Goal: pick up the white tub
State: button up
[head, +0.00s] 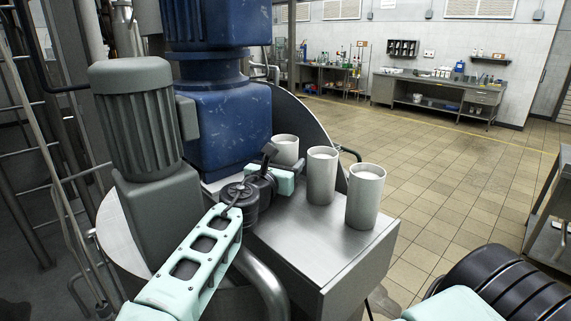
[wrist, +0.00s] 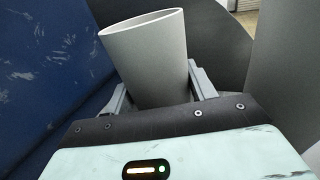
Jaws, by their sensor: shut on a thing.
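Three white tubs stand in a row on the steel top of the mixer. The leftmost, rear white tub (head: 286,147) is right beyond my gripper (head: 281,176), and the gripper hides its lower part. In the wrist view, my gripper (wrist: 160,92) has one finger on each side of this white tub (wrist: 150,55), shut on it. The tub's open rim points up and it looks upright in the head view. I cannot tell whether its base touches the steel top.
A middle tub (head: 321,175) and a front tub (head: 365,196) stand close by on the steel top (head: 310,245). A blue motor housing (head: 225,125) rises at left, beside a grey motor (head: 135,115). The tiled floor (head: 440,170) is open to the right.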

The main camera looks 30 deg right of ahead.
notch_tip(320, 180, up, 10)
jog(key=b, duration=0.3)
dwell(0.3)
jog(key=shift+r, duration=0.15)
dwell(0.3)
